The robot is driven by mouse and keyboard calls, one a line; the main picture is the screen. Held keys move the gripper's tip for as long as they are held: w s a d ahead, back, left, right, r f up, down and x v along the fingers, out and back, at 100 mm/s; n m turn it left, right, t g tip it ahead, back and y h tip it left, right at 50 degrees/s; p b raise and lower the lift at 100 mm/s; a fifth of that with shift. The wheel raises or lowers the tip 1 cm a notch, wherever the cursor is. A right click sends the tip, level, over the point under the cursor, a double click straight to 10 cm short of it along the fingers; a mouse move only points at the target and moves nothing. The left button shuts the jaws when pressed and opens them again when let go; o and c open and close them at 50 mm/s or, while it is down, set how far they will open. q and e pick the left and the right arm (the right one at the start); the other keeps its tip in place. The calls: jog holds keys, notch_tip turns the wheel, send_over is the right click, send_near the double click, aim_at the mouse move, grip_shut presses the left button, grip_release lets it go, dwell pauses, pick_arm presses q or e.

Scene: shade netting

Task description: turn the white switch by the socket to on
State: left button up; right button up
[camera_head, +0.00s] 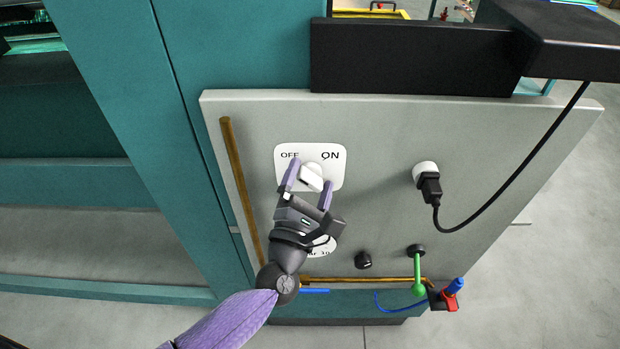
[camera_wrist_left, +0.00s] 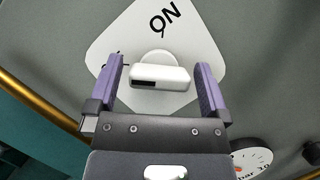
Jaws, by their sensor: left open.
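The white switch (camera_head: 311,177) sits on a white plate (camera_head: 335,170) marked OFF on the left and ON on the right, on a grey panel. Its handle is tilted in the head view and does not point straight at either word. My left gripper (camera_head: 308,186) is open, with its purple fingers on either side of the switch handle. In the left wrist view the handle (camera_wrist_left: 160,77) lies between the fingers, with gaps on both sides. The white socket (camera_head: 425,170) with a black plug in it is to the right. My right gripper is not in view.
A black cord runs from the plug up to a dark box (camera_head: 560,35) at the upper right. A brown rod (camera_head: 240,190) runs along the panel's left side. A dial (camera_wrist_left: 252,160), a black knob (camera_head: 363,260) and a green lever (camera_head: 418,275) are lower on the panel.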

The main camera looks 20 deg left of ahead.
pick_arm(q)
jog(key=shift+c, duration=0.3)
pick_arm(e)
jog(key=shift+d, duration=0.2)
